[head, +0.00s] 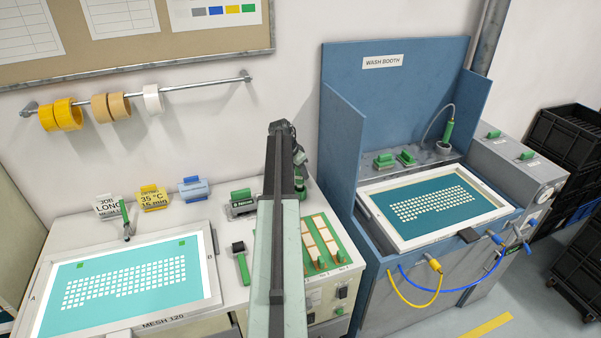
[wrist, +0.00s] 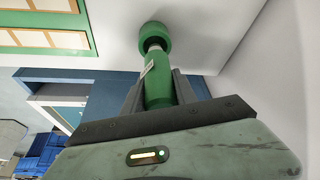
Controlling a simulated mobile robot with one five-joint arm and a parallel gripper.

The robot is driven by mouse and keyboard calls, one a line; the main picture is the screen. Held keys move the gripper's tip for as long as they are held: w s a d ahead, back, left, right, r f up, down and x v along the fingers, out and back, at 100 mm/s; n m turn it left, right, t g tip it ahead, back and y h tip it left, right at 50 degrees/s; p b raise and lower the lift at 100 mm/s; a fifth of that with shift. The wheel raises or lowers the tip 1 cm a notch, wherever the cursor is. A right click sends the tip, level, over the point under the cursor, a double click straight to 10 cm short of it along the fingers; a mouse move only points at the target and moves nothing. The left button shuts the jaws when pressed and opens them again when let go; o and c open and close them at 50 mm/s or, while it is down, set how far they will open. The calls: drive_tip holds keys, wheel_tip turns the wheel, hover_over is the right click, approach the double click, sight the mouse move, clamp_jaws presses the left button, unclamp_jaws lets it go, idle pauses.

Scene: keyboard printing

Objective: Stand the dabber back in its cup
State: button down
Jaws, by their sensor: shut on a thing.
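My gripper (wrist: 158,90) is shut on a green-handled tool, the dabber (wrist: 160,86), which has a small pale label on its side. Its far part has a pale collar and a wider round green end (wrist: 154,37) close to a white surface. I cannot tell whether that wide end is the dabber's own head or its cup, nor whether it touches the surface. In the head view my gripper (head: 299,162) is at the back of the white bench, partly hidden by my arm, with the green dabber (head: 301,187) below it.
A framed panel of tan swatches (head: 331,238) lies right of my arm. A black-headed green tool (head: 241,262) and a screen frame (head: 215,255) lie to the left. The blue wash booth wall (head: 344,150) rises close to the right. A green-handled tool (head: 448,129) stands in the booth.

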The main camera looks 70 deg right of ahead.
sight(301, 179)
drive_tip(key=shift+f, duration=0.15)
drive_tip(key=shift+f+b, duration=1.95)
drive_tip(key=shift+b, duration=0.15)
drive_tip(key=c, duration=0.9)
unclamp_jaws()
drive_tip(key=shift+r, duration=0.15)
wheel_tip(301, 179, up, 6)
drive_tip(key=p, duration=0.6)
drive_tip(key=shift+r, duration=0.1)
drive_tip(key=shift+f, duration=0.2)
drive_tip(key=shift+r, duration=0.1)
